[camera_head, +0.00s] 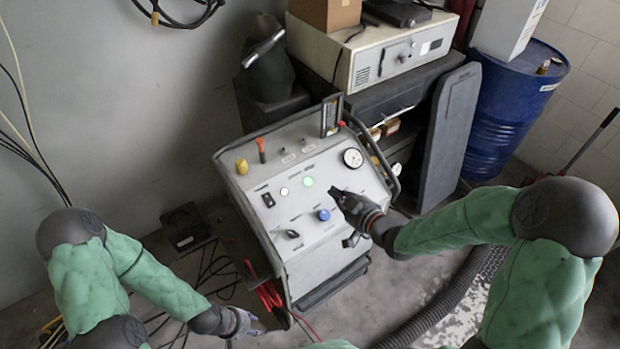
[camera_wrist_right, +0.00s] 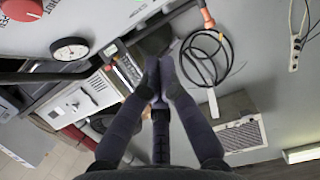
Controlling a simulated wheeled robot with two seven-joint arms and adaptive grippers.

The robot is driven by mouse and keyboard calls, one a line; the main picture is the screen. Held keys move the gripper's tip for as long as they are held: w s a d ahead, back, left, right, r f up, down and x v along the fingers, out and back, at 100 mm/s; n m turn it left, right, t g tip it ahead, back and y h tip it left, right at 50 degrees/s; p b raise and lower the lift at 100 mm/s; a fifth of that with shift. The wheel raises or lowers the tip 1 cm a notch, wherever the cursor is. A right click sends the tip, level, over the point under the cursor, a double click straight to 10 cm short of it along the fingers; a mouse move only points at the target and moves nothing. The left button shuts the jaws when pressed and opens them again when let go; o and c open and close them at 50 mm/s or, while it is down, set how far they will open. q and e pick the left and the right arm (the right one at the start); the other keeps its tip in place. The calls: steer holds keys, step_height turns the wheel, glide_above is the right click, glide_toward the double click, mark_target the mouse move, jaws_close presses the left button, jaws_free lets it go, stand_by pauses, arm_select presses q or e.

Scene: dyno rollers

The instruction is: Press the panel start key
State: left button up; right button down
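The grey sloped control panel (camera_head: 290,238) stands at the middle of the head view. It carries a lit green round button (camera_head: 308,181), a small white button (camera_head: 284,191), a black rocker switch (camera_head: 268,199) and a blue knob (camera_head: 323,214). Labels are too small to read, so I cannot tell which is the start key. My right gripper (camera_head: 337,194) is over the panel's right part, right of the green button. In the right wrist view its fingers (camera_wrist_right: 159,66) are together with nothing seen between them.
A gauge (camera_head: 352,158), a yellow knob (camera_head: 241,166) and an orange-tipped lever (camera_head: 261,148) sit along the panel's top. A red button (camera_wrist_right: 22,9) shows in the wrist view. A blue drum (camera_head: 505,110) stands right. Cables and a black hose (camera_head: 450,300) lie on the floor.

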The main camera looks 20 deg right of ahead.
steer(key=b, duration=0.2)
glide_toward(306, 181)
steer(key=w+r, duration=0.1)
steer(key=w, duration=0.1)
steer(key=w+a+r, duration=0.1)
steer(key=w+r, duration=0.1)
steer(key=shift+a, duration=0.1)
steer(key=w+f, duration=0.1)
steer(key=w+f+b, duration=0.1)
steer(key=shift+a+f, duration=0.3)
steer(key=shift+w+a+f, duration=0.1)
steer(key=shift+w+f, duration=0.2)
steer(key=shift+f, duration=0.15)
steer(key=shift+w+a+f+b, duration=0.15)
steer(key=shift+w+f+b, duration=0.1)
steer(key=shift+f+b, duration=0.75)
steer(key=shift+r, duration=0.25)
